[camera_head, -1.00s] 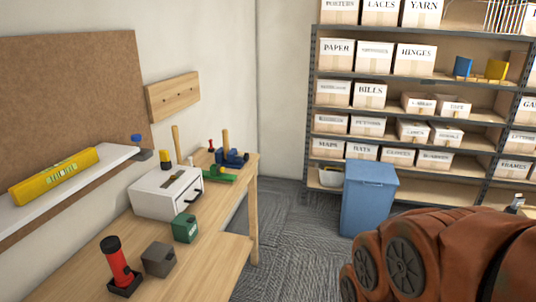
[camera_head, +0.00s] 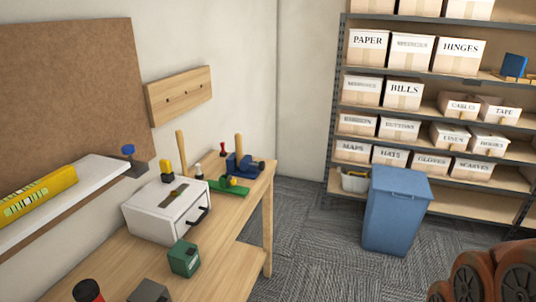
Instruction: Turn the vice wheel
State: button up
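A blue tool that looks like the vice (camera_head: 240,165) stands at the far end of the wooden workbench (camera_head: 226,235). It is small in the picture, and I cannot make out its wheel clearly. A green tool with a yellow part (camera_head: 230,187) lies just in front of it and overlaps its base in the view. My gripper is not in view; only reddish-brown round links of my arm show at the lower right, well away from the bench.
A white drawer box (camera_head: 160,218), a green block (camera_head: 184,258), a grey block (camera_head: 149,291) and a red-and-black object (camera_head: 88,291) stand on the bench. A blue bin (camera_head: 396,210) stands before shelves of boxes. Carpet (camera_head: 320,240) is clear between bench and bin.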

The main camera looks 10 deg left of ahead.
aim_at(261, 165)
jog(key=i, duration=2.8)
jog(key=u, duration=3.3)
